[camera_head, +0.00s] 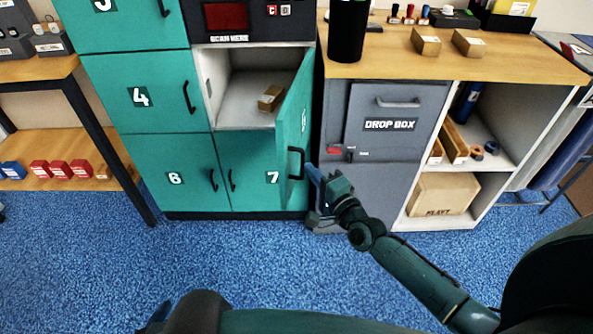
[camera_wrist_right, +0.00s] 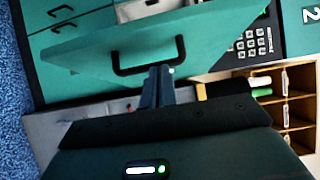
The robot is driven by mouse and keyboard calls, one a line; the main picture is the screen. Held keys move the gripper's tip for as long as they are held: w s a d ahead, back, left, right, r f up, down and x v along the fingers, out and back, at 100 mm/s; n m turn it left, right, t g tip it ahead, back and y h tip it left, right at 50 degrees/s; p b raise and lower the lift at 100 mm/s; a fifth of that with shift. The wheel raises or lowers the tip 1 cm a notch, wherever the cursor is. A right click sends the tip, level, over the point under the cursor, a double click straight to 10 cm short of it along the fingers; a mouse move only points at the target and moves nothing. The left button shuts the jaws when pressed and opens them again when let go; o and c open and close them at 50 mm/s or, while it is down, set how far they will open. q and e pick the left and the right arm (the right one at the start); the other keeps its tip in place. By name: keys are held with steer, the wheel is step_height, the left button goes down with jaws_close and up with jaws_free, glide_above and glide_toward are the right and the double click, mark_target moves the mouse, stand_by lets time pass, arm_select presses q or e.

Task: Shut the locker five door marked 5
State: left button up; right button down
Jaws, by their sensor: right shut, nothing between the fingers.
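The teal locker five door (camera_head: 294,125) stands swung open toward me, seen nearly edge-on in the head view. Its black handle (camera_head: 295,163) is on the outer face, and a pale mark on that face is too slanted to read clearly. The open compartment (camera_head: 235,85) holds a small brown carton (camera_head: 270,98). My right gripper (camera_head: 314,178) is shut and empty, just right of the handle. In the right wrist view, the shut fingers (camera_wrist_right: 159,82) point at the handle (camera_wrist_right: 148,70) on the door (camera_wrist_right: 215,30); I cannot tell whether they touch.
Teal lockers marked 4 (camera_head: 165,95), 6 (camera_head: 165,175) and 7 (camera_head: 250,180) are shut. A grey drop box cabinet (camera_head: 390,105) stands right of the open door, close to my right gripper. Blue carpet (camera_head: 240,255) in front is clear.

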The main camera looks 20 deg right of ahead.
mark_target(287, 161)
steer(key=shift+w+a+p, duration=0.15)
steer(key=shift+w+a, duration=0.35)
steer(key=shift+a, duration=0.4)
steer(key=shift+w+a+p, duration=0.15)
steer(key=shift+w+a, duration=0.3)
steer(key=shift+a, duration=0.4)
